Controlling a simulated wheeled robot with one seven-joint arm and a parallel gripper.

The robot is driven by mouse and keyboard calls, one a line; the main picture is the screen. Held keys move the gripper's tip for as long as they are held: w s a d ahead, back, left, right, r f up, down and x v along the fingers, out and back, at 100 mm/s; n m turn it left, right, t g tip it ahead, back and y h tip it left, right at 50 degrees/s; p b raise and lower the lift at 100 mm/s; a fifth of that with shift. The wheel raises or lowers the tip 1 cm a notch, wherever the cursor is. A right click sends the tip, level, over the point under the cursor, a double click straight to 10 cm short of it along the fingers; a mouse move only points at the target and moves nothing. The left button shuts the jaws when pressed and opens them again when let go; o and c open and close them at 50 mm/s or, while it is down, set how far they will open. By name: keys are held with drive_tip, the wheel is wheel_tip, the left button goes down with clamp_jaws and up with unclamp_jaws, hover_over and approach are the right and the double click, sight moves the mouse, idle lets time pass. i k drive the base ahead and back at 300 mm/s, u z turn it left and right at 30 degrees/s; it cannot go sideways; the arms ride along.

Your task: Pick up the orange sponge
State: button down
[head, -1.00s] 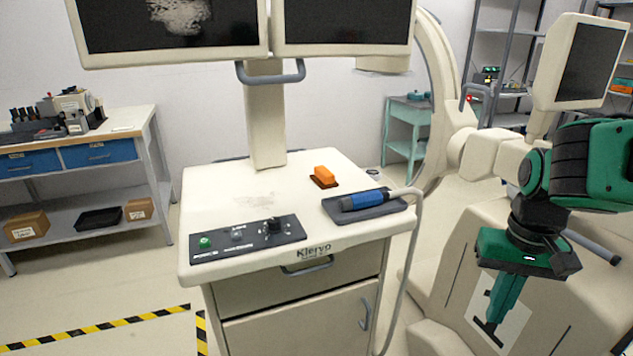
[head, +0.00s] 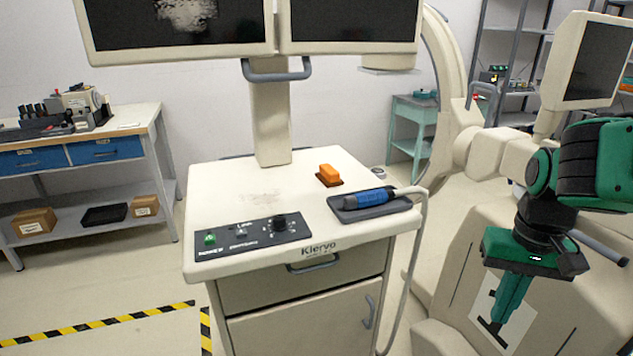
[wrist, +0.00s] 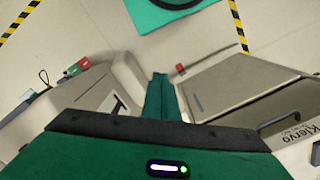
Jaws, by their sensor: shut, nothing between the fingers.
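The orange sponge (head: 329,174) sits on a dark brown patch on the white cart top (head: 225,199), behind the blue-handled probe. My gripper (head: 492,328) hangs to the right of the cart, pointing down, well apart from the sponge and lower than the cart top. Its green fingers are together and empty. In the wrist view my gripper (wrist: 160,80) points toward the floor beside the cart, and the sponge is not in that view.
The blue probe (head: 365,198) lies in a grey tray near the cart's right edge, its cable hanging down. A control panel (head: 245,238) is at the front left. Monitors (head: 350,20) overhang the back. A large cream machine (head: 440,290) stands at the right.

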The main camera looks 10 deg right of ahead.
sight(327, 175)
drive_tip(key=u, duration=1.3)
drive_tip(key=k, duration=0.8)
drive_tip(key=z, duration=1.1)
drive_tip(key=i, duration=1.25)
drive_tip(key=u, duration=0.05)
